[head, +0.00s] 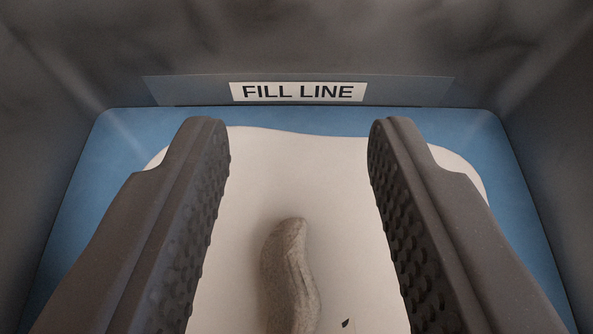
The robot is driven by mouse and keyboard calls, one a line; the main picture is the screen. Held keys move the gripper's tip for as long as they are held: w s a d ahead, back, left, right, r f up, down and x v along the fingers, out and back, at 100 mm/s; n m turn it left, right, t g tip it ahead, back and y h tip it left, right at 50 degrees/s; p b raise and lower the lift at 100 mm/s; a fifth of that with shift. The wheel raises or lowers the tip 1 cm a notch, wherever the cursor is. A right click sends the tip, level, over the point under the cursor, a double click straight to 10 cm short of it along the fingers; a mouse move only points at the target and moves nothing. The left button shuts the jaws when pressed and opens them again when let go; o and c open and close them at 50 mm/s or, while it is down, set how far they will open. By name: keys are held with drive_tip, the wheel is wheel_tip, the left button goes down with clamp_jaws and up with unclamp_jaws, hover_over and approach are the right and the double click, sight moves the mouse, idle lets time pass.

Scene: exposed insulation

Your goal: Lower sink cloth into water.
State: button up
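My gripper (299,135) is open, its two dark, studded fingers wide apart on the left and right. Between and beyond them a pale, off-white sheet or patch (250,190) with a rounded, wavy edge lies over the blue water or basin floor (120,140). A grey-brown, rough, twisted piece like rolled cloth (290,265) lies over the pale patch, between the fingers and touching neither. Its lower end is cut off by the picture's bottom edge. I cannot tell which of the two is the sink cloth, or whether either is wet.
Dark grey walls (300,45) enclose the basin at the back and both sides. A white "FILL LINE" label (298,92) is on a strip on the back wall. A small dark speck (346,322) lies on the pale patch. Blue margins show at both sides.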

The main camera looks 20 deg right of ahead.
wheel_tip(320, 180, up, 20)
drive_tip(key=p, duration=1.3)
drive_tip(key=shift+f, duration=0.15)
drive_tip(key=s+a+r+t, duration=0.1)
drive_tip(key=a+r, duration=0.3)
drive_tip(key=r, duration=0.9)
drive_tip(key=s+a+r, duration=0.1)
drive_tip(key=a+r, duration=0.4)
drive_tip(key=r, duration=0.8)
drive_tip(key=s+a+r+n+y, duration=0.1)
drive_tip(key=s+a+r, duration=0.3)
drive_tip(key=s+r, duration=0.5)
drive_tip(key=s+a+r+n+t+y, duration=0.1)
drive_tip(key=s+a+r+n+y, duration=0.1)
drive_tip(key=s+r, duration=0.8)
wheel_tip(320, 180, up, 5)
drive_tip(key=shift+s+a+y, duration=0.25)
drive_tip(key=shift+a+y, duration=0.25)
drive_tip(key=shift+a, duration=0.5)
